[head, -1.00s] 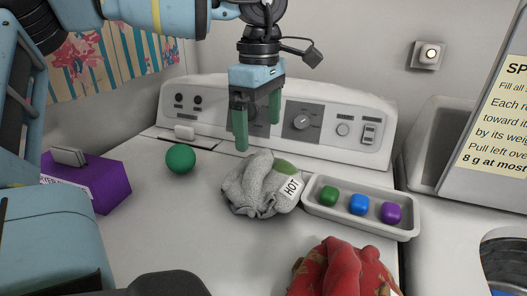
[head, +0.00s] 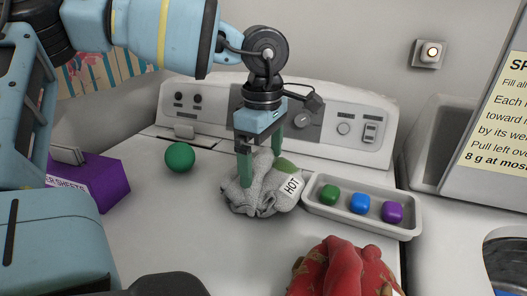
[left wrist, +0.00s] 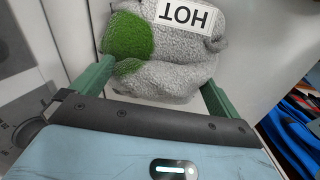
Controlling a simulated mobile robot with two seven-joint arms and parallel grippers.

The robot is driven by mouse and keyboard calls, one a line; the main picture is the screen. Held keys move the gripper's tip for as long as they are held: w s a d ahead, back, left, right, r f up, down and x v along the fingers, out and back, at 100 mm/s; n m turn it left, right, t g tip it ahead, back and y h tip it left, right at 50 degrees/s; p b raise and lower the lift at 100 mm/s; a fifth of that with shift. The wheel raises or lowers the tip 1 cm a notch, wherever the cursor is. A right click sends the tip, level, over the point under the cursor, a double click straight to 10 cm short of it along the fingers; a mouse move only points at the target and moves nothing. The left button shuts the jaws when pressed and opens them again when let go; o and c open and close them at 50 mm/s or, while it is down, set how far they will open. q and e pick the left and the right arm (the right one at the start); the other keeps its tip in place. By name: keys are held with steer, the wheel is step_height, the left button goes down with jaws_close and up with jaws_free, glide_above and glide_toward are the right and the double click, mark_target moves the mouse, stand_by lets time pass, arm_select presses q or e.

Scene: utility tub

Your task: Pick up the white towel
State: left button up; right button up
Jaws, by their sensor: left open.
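The towel (head: 260,200) is a crumpled, light grey-white cloth with a green patch and a "HOT" label. It lies on the white machine top, left of a tray. My left gripper (head: 260,165) points down over it with green fingers open. The near finger overlaps the towel in the head view; the far finger is partly behind it. In the left wrist view the towel (left wrist: 180,75) lies between the spread fingers of the left gripper (left wrist: 155,85). I cannot tell whether the fingers touch it. My right gripper is not in view.
A grey tray (head: 318,207) with green, blue and purple blocks stands close right of the towel. A green ball (head: 180,157) and a purple box (head: 97,187) are to the left. A red cloth (head: 345,270) lies in front. A control panel (head: 350,131) rises behind.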

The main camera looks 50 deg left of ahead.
arm_select(q)
steer(key=c, duration=1.4)
steer(key=shift+o, duration=0.2)
steer(key=shift+r, duration=0.1)
step_height(320, 180, up, 10)
steer(key=shift+f+p, duration=0.1)
steer(key=shift+p, duration=0.4)
